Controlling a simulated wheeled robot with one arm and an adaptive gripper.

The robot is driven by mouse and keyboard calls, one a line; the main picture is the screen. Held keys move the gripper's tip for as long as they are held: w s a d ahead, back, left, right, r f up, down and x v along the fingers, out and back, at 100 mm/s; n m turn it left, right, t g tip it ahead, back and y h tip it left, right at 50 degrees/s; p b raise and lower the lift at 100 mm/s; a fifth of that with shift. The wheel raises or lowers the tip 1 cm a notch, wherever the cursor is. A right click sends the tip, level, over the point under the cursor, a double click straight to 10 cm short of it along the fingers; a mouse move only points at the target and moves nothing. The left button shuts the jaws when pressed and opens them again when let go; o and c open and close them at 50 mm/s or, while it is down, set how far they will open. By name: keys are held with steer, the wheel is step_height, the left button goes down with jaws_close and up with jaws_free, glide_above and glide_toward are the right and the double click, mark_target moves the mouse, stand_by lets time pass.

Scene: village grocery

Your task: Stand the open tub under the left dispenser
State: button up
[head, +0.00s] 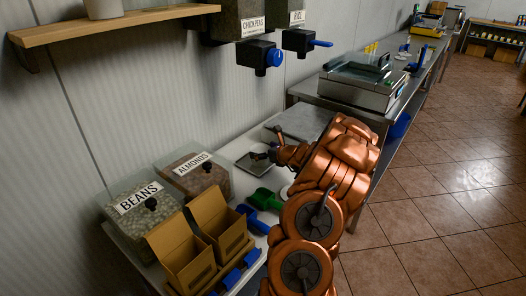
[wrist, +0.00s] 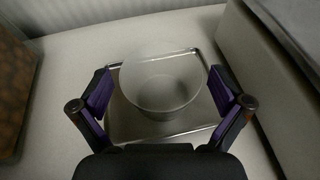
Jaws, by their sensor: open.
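The open tub (wrist: 162,94) is round, pale grey and empty-looking in the wrist view. It stands upright on a shallow metal tray (wrist: 122,131). My gripper (wrist: 160,82) is open, with one finger on each side of the tub; I cannot tell whether they touch it. In the head view my gripper (head: 267,147) is low over the counter by the tray (head: 250,168), and I cannot make out the tub. The left dispenser (head: 260,56), labelled CHICKPEAS, has a blue knob and hangs on the wall above. The right dispenser (head: 297,40) is labelled RICE.
A bin of almonds (head: 193,180) and a bin of beans (head: 145,205) stand left of the tray. Nearer are cardboard boxes (head: 190,260), a green scoop (head: 264,198) and a blue scoop (head: 255,220). A scale (head: 360,85) stands on the farther counter.

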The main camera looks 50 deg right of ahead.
steer(key=v, duration=1.2)
steer(key=shift+b, duration=0.4)
